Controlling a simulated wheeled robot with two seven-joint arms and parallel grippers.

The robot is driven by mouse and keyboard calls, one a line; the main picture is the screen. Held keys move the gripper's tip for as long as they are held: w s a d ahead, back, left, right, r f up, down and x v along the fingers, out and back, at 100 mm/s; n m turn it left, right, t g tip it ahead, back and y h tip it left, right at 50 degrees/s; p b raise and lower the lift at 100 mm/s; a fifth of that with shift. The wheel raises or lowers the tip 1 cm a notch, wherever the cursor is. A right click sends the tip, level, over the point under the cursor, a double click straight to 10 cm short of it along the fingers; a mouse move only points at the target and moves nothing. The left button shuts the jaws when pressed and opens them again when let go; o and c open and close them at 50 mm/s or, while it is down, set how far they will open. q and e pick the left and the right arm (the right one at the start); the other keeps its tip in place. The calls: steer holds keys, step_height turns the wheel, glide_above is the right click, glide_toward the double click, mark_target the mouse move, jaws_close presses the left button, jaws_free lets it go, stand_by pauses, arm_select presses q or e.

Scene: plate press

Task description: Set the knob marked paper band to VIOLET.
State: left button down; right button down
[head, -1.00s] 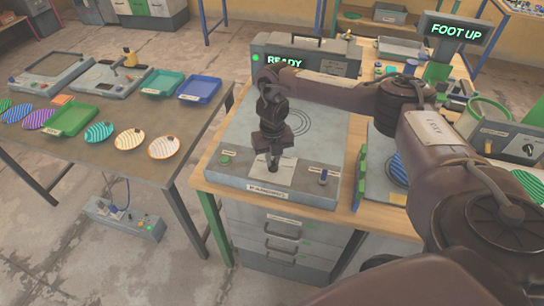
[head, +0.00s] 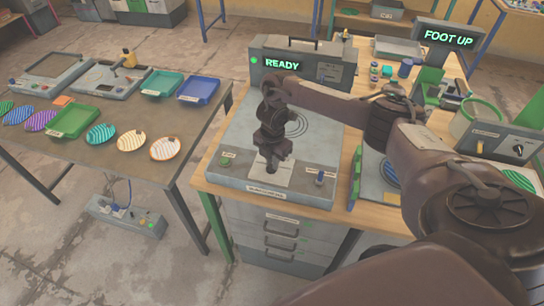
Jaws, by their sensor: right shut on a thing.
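My right gripper (head: 272,167) points down at the front of the grey press base (head: 222,177). It is shut on a small knob that its fingers hide, over a pale dial plate (head: 284,177). The plate's markings are too small and too covered to read, so I cannot tell which colour the knob points to. My left gripper is not in view.
Behind stands a grey box reading READY (head: 283,64). A FOOT UP sign (head: 449,38) is at the right. The left table (head: 110,172) holds patterned plates and trays.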

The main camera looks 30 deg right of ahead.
steer(key=m+p, duration=0.1)
steer(key=m, duration=0.1)
steer(key=m+p, duration=0.1)
steer(key=m, duration=0.1)
steer(key=shift+r+m, duration=0.2)
steer(key=shift+m, duration=0.1)
steer(key=shift+f+m+p, duration=0.1)
steer(key=shift+m+p, duration=0.65)
steer(key=shift+m, duration=0.75)
steer(key=c, duration=1.5)
jaws_free()
steer(key=shift+s, duration=0.15)
steer(key=shift+o, duration=0.2)
